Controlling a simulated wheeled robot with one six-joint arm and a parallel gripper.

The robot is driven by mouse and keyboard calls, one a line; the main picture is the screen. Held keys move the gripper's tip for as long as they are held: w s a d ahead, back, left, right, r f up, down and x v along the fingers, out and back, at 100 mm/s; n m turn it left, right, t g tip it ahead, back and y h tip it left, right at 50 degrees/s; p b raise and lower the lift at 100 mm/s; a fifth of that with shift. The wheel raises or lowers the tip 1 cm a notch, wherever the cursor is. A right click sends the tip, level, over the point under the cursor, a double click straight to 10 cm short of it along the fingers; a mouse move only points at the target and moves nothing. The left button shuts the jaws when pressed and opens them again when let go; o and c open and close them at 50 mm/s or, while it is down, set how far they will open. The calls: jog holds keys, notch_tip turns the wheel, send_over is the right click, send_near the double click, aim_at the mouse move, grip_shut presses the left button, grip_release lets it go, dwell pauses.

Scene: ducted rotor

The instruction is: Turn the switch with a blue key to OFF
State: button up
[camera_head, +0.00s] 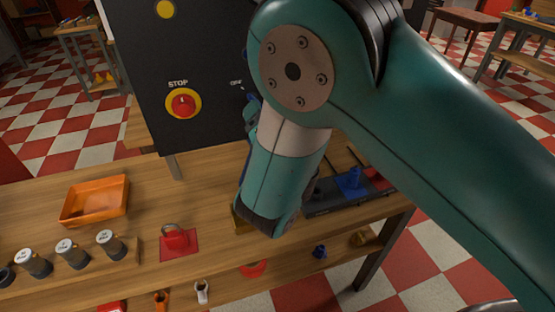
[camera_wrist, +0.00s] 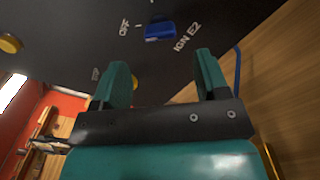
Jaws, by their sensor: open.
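The switch with a blue key (camera_wrist: 160,31) is on the dark panel in the wrist view. Its blue handle lies roughly level in that picture, between the label OFF on its left and IGN E2 on its right. I cannot tell which label it is set to. My gripper (camera_wrist: 161,60) is open and empty, its two teal fingers pointing at the panel on either side of the key's line, with the key beyond the tips and apart from them. In the head view an OFF label shows beside my arm, which hides most of the switch and my gripper.
The dark panel (camera_head: 140,60) carries a red STOP button (camera_head: 183,103) and a yellow round part (camera_head: 165,9). A blue cable (camera_wrist: 238,72) hangs right of my fingers.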

jog(key=b+v, duration=0.9)
jog(key=shift+s+b, duration=0.25)
jog(key=shift+b, duration=0.15)
jog(key=shift+d, duration=0.15)
jog(key=d+f+m+g+h+p, duration=0.2)
jog(key=d+m+g+h+p, duration=0.4)
jog(key=d+m, duration=1)
jog(key=s+a+r+m+g+y+p, duration=0.1)
jog(key=s+r+m+g+y, duration=0.1)
jog(key=s, duration=0.8)
jog(key=s+a+r+m+g+y, duration=0.2)
jog(key=s+r+g, duration=0.4)
jog(key=s+g, duration=0.3)
jog(key=shift+s+a+m+y+p, duration=0.25)
jog(key=shift+s+m+y+p, duration=0.25)
jog(key=shift+m, duration=0.7)
